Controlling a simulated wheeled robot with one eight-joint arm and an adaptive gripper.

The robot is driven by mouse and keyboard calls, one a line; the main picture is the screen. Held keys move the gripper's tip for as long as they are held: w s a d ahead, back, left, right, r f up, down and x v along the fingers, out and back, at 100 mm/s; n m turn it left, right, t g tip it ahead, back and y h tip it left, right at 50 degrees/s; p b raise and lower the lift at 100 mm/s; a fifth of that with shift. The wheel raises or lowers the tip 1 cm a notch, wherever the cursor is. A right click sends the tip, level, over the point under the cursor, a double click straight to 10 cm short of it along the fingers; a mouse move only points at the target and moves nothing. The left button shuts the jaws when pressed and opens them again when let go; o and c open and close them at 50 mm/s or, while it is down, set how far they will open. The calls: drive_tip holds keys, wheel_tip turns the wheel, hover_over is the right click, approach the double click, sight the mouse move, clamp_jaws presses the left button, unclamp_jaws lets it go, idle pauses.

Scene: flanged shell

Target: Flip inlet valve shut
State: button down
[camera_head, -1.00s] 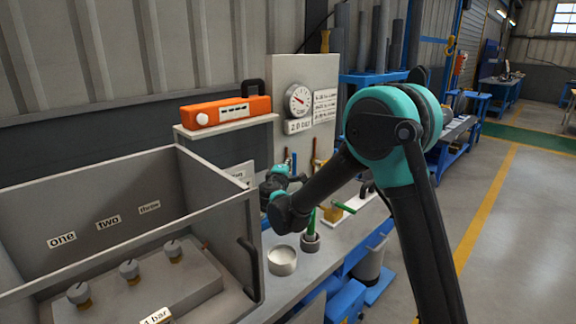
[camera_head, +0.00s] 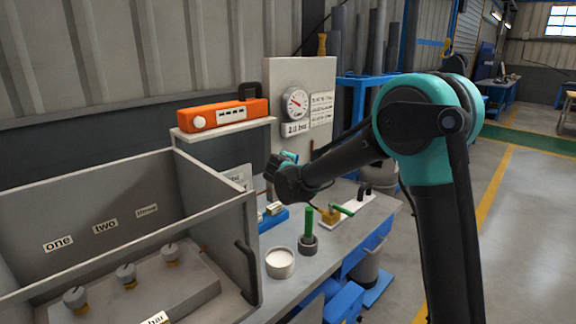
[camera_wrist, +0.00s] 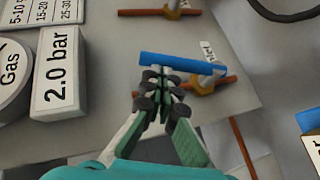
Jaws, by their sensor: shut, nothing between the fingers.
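In the wrist view, the inlet valve has a long blue lever (camera_wrist: 182,64), a brass body (camera_wrist: 203,87) and a copper pipe (camera_wrist: 226,80). A partly hidden label (camera_wrist: 208,50) sits beside it. The lever lies across the picture, at a shallow angle to the pipe. My gripper (camera_wrist: 162,82) is shut and empty, its fingertips right at the lever's near side; I cannot tell whether they touch. In the head view, my wrist hides the fingers and the inlet valve, in front of the gauge panel (camera_head: 275,85).
A second valve (camera_wrist: 173,8) is at the wrist view's top. In the head view, a green-handled valve (camera_head: 330,213), a green rod in a cup (camera_head: 308,243) and a round dish (camera_head: 280,262) stand on the bench. A grey box (camera_head: 120,215) is left; an orange case (camera_head: 224,114) is on a shelf.

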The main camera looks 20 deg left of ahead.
drive_tip(key=w+d+f+m+g+y, duration=0.4)
drive_tip(key=w+g, duration=0.3)
drive_tip(key=g, duration=0.3)
drive_tip(key=shift+w+d+f, duration=0.2)
drive_tip(key=shift+w, duration=0.05)
idle(0.4)
idle(0.5)
